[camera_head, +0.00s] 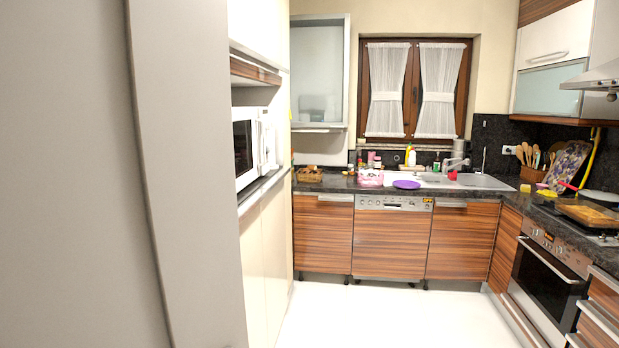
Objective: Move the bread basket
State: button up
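A small brown basket (309,175) stands on the dark countertop (335,185) at the far left end of the back counter, and looks like the bread basket. What lies inside it is too small to make out. A pink basket or container (370,177) stands to its right. My gripper is not in view.
A large pale grey panel (75,180) fills the left side nearby. A white microwave (252,145) sits in the left cabinets. A purple plate (406,184) and the sink (460,181) are on the back counter. An oven (545,280) stands right. The white floor (385,320) is clear.

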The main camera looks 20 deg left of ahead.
aim_at(311, 172)
jog(key=i+z, duration=0.1)
jog(key=i, duration=3.35)
